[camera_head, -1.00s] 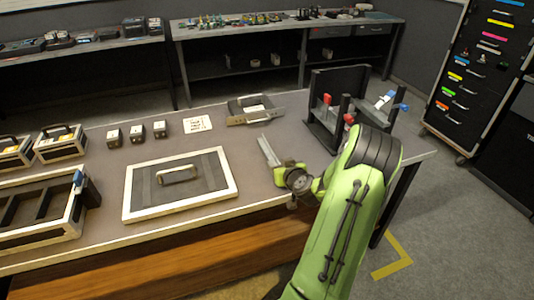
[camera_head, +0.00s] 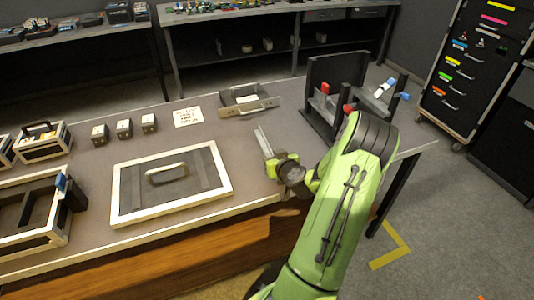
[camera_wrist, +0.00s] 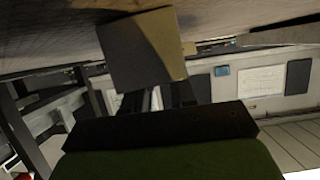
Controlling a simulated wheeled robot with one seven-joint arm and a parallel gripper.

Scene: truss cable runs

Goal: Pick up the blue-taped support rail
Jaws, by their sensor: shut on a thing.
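My gripper (camera_head: 272,158) is over the right part of the table, shut on a pale narrow bar (camera_head: 263,139) that points up and away. I see no blue tape on the bar, so I cannot tell whether it is the support rail. In the wrist view a grey and tan flat-faced piece (camera_wrist: 145,50) sits beyond my gripper's dark body; it may be the same held bar. A pale piece with blue marking (camera_head: 385,88) shows at the dark upright rack (camera_head: 324,124), right of my gripper. My arm hides the rack's lower right part.
A framed panel with a handle (camera_head: 122,205) lies left of my gripper. A grey tray (camera_head: 232,96), a paper card (camera_head: 188,117) and small blocks (camera_head: 124,129) lie behind. A drawer cabinet (camera_head: 478,60) stands at right. Table around the gripper is mostly clear.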

